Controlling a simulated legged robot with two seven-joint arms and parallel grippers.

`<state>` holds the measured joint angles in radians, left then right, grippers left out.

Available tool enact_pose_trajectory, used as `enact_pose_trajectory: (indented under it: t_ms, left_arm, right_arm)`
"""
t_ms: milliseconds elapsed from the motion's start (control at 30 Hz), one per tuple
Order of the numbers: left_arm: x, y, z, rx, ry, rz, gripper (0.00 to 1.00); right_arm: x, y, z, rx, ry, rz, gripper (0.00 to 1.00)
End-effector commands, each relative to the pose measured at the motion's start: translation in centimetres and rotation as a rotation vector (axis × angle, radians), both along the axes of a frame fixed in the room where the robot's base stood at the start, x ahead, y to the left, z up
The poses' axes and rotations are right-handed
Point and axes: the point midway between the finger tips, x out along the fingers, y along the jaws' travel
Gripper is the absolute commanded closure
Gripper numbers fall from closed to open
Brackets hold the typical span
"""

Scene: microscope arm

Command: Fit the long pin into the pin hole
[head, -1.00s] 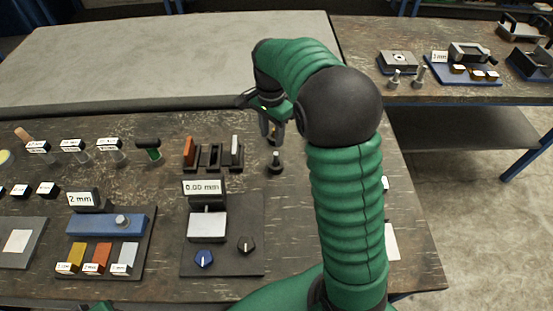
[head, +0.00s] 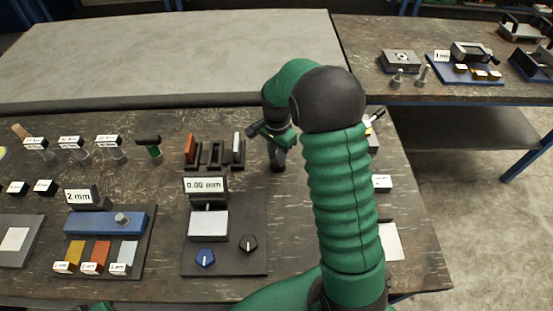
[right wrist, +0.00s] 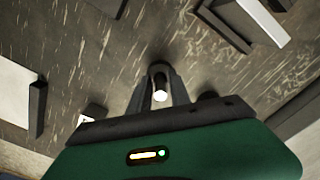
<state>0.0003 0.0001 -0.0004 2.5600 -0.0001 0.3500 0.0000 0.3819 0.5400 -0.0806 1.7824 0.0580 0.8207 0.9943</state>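My right gripper (head: 278,165) points down at the bench, just right of the small black rack. In the right wrist view, its two fingers (right wrist: 159,92) stand on either side of a pin (right wrist: 160,90) with a pale top and dark base. Whether they press on it cannot be told. In the head view my gripper hides this pin. Two other grey pins, a left one (head: 397,78) and a slimmer right one (head: 421,75), stand on the back right table beside a grey block (head: 400,61) with a dark spot on top. No pin hole is clearly identifiable.
Left of my gripper are the black rack (head: 214,161) with upright plates and a stand with a 0.00 mm display (head: 205,185). A blue block (head: 105,223) and several labelled pieces lie farther left. My right arm hides part of the bench's right side.

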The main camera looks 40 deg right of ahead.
Motion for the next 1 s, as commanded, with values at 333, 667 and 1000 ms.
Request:
enact_pose_trajectory:
  t_ms: [333, 667, 1000]
  left_arm:
    - [0.0, 0.0, 0.0, 0.000, 0.000, -0.001, 0.64]
    - [0.0, 0.0, 0.0, 0.000, 0.000, 0.000, 0.64]
    - [0.0, 0.0, 0.6, 0.000, 0.000, -0.001, 0.64]
  right_arm:
    - [0.0, 0.0, 0.0, -0.001, 0.002, -0.001, 1.00]
    - [0.0, 0.0, 0.2, -0.001, 0.000, -0.001, 1.00]
    - [0.2, 0.0, 4.0, -0.003, -0.003, 0.000, 1.00]
